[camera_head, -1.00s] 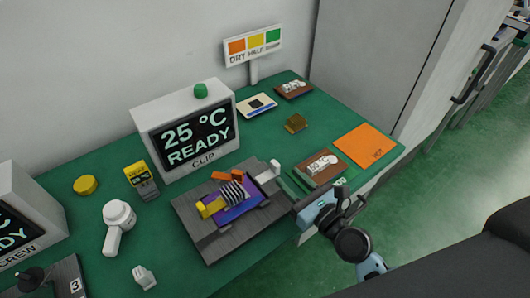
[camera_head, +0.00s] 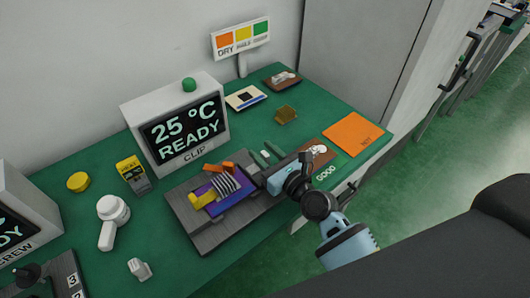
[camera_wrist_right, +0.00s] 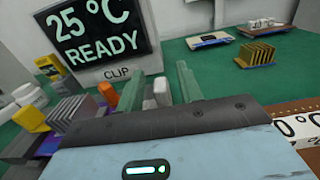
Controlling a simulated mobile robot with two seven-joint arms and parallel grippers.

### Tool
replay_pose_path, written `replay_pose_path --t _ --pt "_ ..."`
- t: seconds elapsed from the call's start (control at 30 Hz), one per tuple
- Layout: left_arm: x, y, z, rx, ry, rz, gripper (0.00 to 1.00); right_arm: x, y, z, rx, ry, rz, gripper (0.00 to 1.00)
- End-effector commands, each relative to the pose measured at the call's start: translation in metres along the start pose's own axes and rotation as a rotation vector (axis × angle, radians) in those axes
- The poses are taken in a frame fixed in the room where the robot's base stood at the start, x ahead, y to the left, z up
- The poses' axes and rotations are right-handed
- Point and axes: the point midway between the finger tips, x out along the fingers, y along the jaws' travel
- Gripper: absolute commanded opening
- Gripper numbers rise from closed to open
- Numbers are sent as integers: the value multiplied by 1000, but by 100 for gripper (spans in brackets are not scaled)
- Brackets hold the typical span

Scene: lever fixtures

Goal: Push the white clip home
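The white clip (camera_head: 265,154) stands at the right end of the dark grey fixture (camera_head: 206,238). The fixture carries a purple plate (camera_head: 237,203), a grey ribbed block (camera_head: 229,183), a yellow block (camera_head: 203,198) and orange pieces (camera_head: 228,167). My right gripper (camera_head: 266,151) is at that end, its green fingers apart on either side of the clip. In the right wrist view the clip (camera_wrist_right: 162,91) shows between the open fingers (camera_wrist_right: 157,78); contact cannot be told. My left gripper is not in view.
Behind stands a display box (camera_head: 185,125) reading "25 °C READY", labelled CLIP. A brown board (camera_head: 328,150) lies right of my gripper, near an orange mat (camera_head: 353,134). A white tool (camera_head: 112,220) and a yellow meter (camera_head: 131,174) lie left. The table's front edge is close.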

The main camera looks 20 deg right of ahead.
Motion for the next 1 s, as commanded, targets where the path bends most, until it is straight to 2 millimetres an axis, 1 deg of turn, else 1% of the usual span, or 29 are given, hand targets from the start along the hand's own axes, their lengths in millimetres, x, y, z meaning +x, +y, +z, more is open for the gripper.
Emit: replay_pose_path --t 0.17,0.43,0.73,1.0 --pt "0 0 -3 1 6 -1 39 0 0 0 0 0 0 36" --pt "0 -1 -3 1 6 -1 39 0 0 0 -1 0 0 1" --pt "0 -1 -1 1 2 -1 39 0 1 0 0 0 0 0" --pt "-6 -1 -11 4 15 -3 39 0 26 2 1 -2 0 0"
